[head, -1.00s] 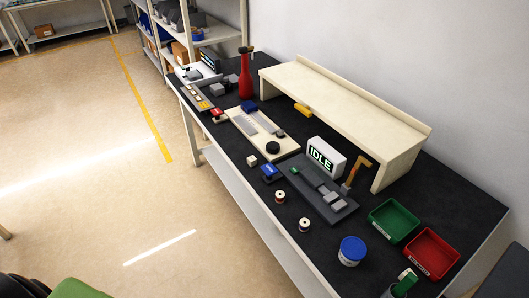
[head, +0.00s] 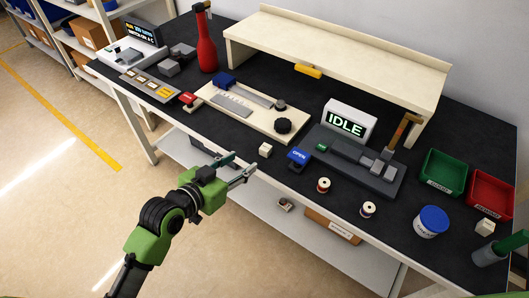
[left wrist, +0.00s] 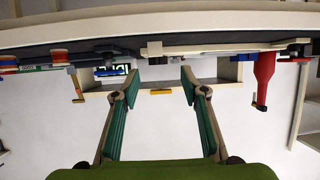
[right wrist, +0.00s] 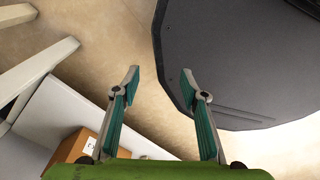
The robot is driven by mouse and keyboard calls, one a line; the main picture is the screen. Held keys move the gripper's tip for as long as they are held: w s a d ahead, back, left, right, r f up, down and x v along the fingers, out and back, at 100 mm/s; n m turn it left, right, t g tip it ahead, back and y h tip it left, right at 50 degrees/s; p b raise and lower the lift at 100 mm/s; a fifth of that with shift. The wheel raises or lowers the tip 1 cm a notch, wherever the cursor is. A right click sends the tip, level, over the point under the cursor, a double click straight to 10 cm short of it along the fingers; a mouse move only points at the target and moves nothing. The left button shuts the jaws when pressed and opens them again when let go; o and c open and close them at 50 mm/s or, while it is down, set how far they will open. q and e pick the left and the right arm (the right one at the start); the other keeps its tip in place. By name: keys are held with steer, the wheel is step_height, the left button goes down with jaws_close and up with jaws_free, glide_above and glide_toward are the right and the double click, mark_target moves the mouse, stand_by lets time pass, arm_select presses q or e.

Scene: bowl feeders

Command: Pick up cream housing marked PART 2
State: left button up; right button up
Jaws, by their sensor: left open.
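A small cream block (head: 265,149) sits on the near edge of the dark bench, left of the blue OPEN block (head: 299,157). A second small cream block (head: 485,227) is at the right, below the red bin. I cannot read a PART 2 mark on either. My left gripper (head: 243,168) is open and empty, off the bench's front edge, short of the first block. Its spread fingers also show in the left wrist view (left wrist: 158,80), facing the bench edge, with the scene upside down. My right gripper (right wrist: 160,78) is open and empty over the floor.
A cream fixture board (head: 250,118) with a black knob lies behind the block. The IDLE display (head: 347,122), two spools, a blue-lidded tub (head: 431,221), green bin (head: 443,172) and red bin (head: 491,194) stand rightward. A raised shelf (head: 335,60) covers the back.

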mark_target(265, 148)
arm_select(q)
steer(key=x, duration=0.7)
steer(key=shift+d+r, duration=0.3)
steer(key=shift+d, duration=0.05)
steer(key=shift+p+x, duration=0.4)
steer(key=shift+x, duration=2.8)
steer(key=shift+s+d, duration=0.15)
steer(key=shift+d, duration=0.05)
steer(key=shift+c, duration=0.3)
steer(key=c, duration=1.1)
